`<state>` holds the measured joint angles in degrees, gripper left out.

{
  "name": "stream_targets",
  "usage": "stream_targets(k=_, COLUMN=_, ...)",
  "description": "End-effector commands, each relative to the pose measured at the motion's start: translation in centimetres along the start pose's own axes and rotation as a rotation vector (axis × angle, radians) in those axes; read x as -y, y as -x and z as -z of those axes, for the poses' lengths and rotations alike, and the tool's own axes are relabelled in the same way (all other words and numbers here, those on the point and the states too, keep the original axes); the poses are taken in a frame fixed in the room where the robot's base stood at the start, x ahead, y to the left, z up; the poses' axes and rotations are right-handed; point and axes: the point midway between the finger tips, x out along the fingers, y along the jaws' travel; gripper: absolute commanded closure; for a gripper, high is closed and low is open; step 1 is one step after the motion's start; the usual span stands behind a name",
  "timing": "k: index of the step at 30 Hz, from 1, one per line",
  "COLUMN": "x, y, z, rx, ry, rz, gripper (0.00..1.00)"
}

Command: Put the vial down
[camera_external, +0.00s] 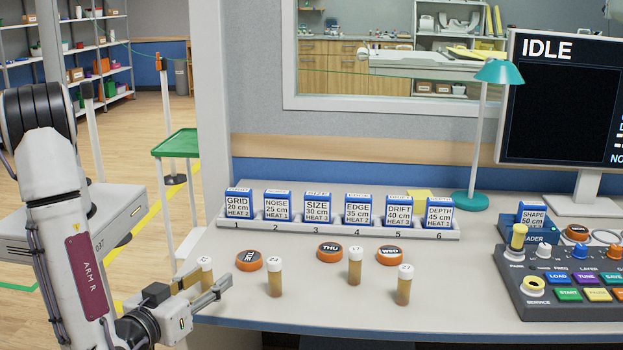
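My gripper (213,290) is at the lower left, low over the left front part of the table. Other amber vials with white caps stand upright on the table: one (275,282) right of my gripper, one (355,268) near the middle and one (404,286) further right.
Orange-rimmed discs (330,252) lie behind the vials. A numbered rack (340,230) holds several labelled boxes at the back. A control console (565,285), teal lamp (471,200) and "IDLE" monitor (570,110) are at right. Bare tabletop (320,300) shows between the vials.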

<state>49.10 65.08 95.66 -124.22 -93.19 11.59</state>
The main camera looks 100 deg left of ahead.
Motion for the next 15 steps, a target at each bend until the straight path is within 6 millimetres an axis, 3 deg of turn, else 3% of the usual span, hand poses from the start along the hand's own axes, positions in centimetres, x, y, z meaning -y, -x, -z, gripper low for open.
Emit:
stream_targets(k=6, x=3.6, y=1.1, z=-0.7, rx=-0.11, ry=-0.056, rz=0.075, gripper=0.61)
stream_targets(k=15, x=4.5, y=1.3, z=-0.7, rx=-0.139, ry=-0.071, rz=0.095, gripper=0.61)
